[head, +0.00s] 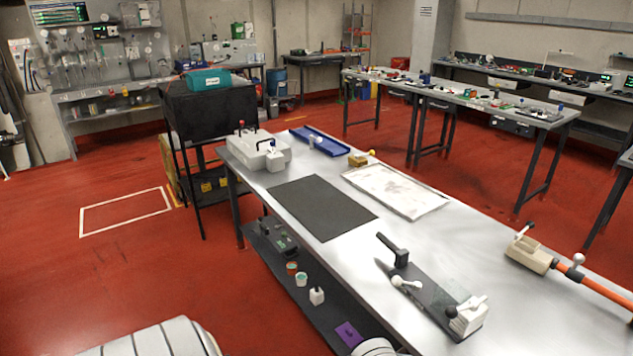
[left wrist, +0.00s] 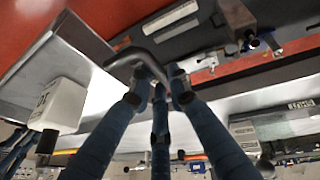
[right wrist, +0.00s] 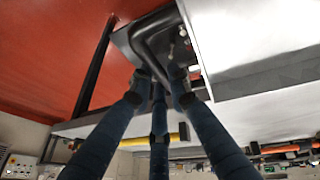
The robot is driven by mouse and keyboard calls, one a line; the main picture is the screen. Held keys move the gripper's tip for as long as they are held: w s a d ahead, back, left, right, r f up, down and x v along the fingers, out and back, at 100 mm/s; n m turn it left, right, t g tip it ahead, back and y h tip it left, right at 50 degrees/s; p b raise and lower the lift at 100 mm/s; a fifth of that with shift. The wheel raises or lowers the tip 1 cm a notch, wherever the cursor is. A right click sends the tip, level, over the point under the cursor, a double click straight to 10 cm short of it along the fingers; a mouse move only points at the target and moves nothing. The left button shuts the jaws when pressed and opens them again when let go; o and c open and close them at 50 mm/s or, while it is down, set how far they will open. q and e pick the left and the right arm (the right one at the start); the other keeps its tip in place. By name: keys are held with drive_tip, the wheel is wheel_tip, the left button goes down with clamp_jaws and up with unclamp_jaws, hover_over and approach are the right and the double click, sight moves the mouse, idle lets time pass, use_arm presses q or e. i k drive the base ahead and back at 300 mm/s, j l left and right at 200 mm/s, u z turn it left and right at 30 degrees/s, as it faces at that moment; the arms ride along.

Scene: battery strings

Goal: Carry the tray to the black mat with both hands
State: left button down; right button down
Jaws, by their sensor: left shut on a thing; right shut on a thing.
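The black mat (head: 321,205) lies flat and bare on the metal table in the head view. My left gripper (left wrist: 156,88) is shut on a dark bent handle (left wrist: 125,58) in the left wrist view. My right gripper (right wrist: 160,84) is shut on a similar dark handle (right wrist: 143,45) in the right wrist view. Neither gripper shows in the head view. The body of the tray cannot be clearly made out beyond the handles, so I cannot tell whether it is level or what it bears.
The metal table (head: 345,262) also holds a pale box with a black handle (head: 255,153), a blue tray-like piece (head: 320,141), a whitish framed sheet (head: 395,190) and a dark plate with clamps (head: 430,285). A dark lower shelf (head: 325,318) holds small items.

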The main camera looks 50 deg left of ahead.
sight(318, 203)
drive_tip(key=j, duration=3)
drive_tip(key=k+j, duration=0.1)
drive_tip(key=j, duration=2.95)
drive_tip(key=i+l, duration=0.5)
drive_tip(key=i, duration=0.15)
drive_tip(key=i+l, duration=0.5)
drive_tip(key=i, duration=0.15)
